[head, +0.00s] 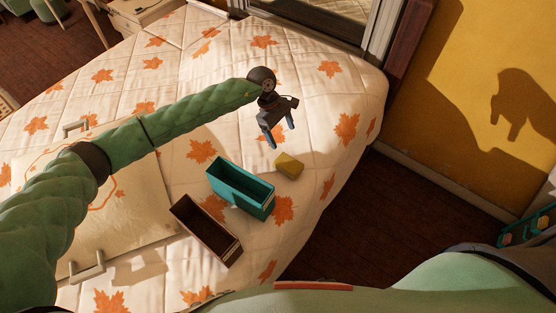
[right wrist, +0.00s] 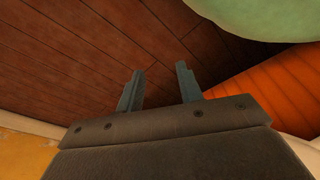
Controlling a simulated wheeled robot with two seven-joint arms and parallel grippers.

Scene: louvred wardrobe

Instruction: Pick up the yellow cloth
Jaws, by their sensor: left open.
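The yellow cloth (head: 289,166) is a small folded block on the quilted bed cover, just right of the teal box. My left gripper (head: 281,136) is above the bed, on the far side of the cloth. Its two blue-tipped fingers are apart and nothing is between them. It is clear of the cloth. My right gripper (right wrist: 158,72) shows in the right wrist view with its fingers apart and empty, over dark wooden floor. The cloth does not show in that view.
An open teal box (head: 240,190) and an open dark brown box (head: 205,230) stand beside the cloth. A pale tray with handles (head: 120,215) lies left, partly behind my left arm. The bed (head: 335,95) is clear to the right. A yellow wall (head: 470,150) stands beyond.

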